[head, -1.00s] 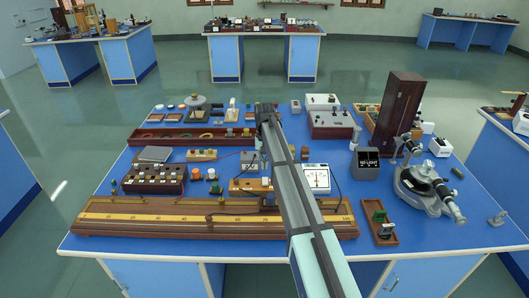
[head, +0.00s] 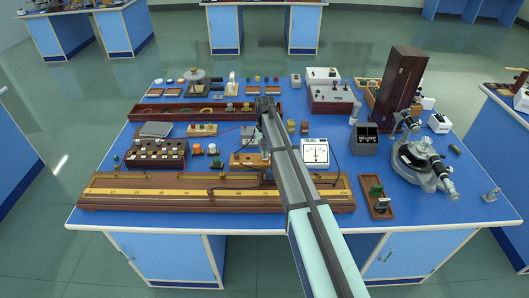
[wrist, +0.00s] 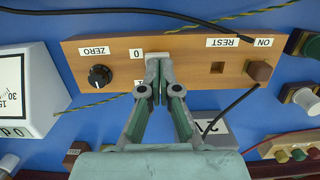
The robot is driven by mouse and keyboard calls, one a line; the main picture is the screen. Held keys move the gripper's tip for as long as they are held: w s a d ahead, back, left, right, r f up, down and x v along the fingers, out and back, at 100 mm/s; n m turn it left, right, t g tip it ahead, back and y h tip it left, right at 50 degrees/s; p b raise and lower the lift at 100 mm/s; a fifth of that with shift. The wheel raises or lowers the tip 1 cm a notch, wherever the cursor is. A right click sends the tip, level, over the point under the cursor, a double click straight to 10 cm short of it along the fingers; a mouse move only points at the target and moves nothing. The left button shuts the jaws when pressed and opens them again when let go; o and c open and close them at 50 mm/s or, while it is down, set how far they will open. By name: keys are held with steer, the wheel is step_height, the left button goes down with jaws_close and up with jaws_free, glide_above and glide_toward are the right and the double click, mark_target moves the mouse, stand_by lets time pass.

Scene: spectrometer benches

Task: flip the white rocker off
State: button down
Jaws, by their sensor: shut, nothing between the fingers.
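A wooden control panel (wrist: 205,62) fills the upper part of the wrist view, with a black ZERO knob (wrist: 100,76), a REST label and an ON label. It also shows in the head view (head: 243,159), partly behind my arm. My gripper (wrist: 158,66) is shut, with its fingertips at the panel beside the "0" label (wrist: 138,55). A second label below it is partly covered by a finger. The fingertips cover the spot by these labels, so I cannot make out the white rocker clearly or tell whether the tips touch it.
A white meter (wrist: 25,90) stands left of the panel; a black cable (wrist: 232,110) runs near its right end. A long wooden metre bridge (head: 150,197) lies along the bench front. A spectrometer (head: 420,165) stands at the right.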

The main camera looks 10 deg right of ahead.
steer(key=shift+s+f+t+b, duration=0.4)
steer(key=shift+f+t+b, duration=0.15)
steer(key=shift+b, duration=0.45)
steer(key=shift+w+r+p, duration=0.15)
steer(key=shift+r+p, duration=0.15)
steer(key=shift+w, duration=0.1)
steer(key=shift+w+d, duration=0.1)
steer(key=shift+w, duration=0.7)
steer(key=shift+r, duration=0.1)
steer(key=shift+r+p, duration=0.5)
steer(key=shift+r, duration=0.05)
step_height(320, 180, up, 13)
steer(key=w+b, duration=0.2)
steer(key=shift+d, duration=0.15)
